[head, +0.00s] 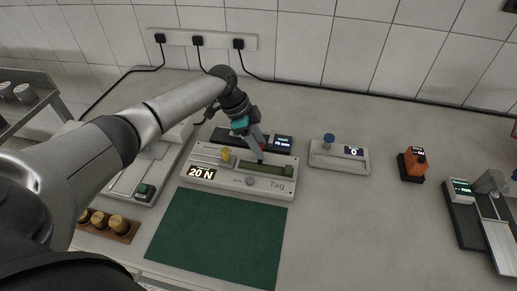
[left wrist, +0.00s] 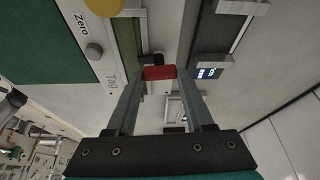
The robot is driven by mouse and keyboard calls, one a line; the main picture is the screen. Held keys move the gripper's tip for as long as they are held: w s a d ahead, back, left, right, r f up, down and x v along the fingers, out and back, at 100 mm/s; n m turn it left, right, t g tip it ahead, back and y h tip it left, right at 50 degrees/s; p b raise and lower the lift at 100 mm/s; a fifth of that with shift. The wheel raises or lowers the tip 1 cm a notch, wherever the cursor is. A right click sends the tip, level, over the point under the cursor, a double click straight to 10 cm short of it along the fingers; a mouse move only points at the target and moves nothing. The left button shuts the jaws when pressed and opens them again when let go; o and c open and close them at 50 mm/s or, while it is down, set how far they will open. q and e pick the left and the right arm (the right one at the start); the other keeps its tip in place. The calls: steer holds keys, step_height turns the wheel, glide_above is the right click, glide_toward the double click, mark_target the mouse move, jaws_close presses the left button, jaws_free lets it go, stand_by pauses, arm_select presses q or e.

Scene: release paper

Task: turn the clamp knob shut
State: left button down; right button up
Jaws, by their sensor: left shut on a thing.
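The clamp knob looks to be the small red piece (left wrist: 159,72) between my fingertips in the left wrist view, with a black part right beside it. It sits at the edge of the white tester (head: 225,180), which has a 20 N display, a Zero button (head: 250,181) and a long green strip (head: 266,168). My left gripper (head: 260,154) reaches down to the back of the tester and is shut on the red piece. In the head view the fingers mostly hide the knob, and its turned angle cannot be told. My right gripper is not in view.
A green mat (head: 215,240) lies in front of the tester. A dark unit with a lit display (head: 283,142) stands close behind it. A white device with a blue knob (head: 328,139) and an orange device (head: 412,165) stand to the right. Bare bench lies between them and the front.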

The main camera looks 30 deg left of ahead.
arm_select(q)
steer(key=shift+m+g+b, duration=0.3)
steer(key=shift+m+b, duration=0.15)
steer(key=shift+m, duration=0.25)
steer(key=shift+c, duration=1.4)
jaws_free()
steer(key=p+v, duration=0.1)
steer(key=v, duration=1.4)
steer(key=shift+a, duration=0.15)
steer(key=shift+s, duration=0.1)
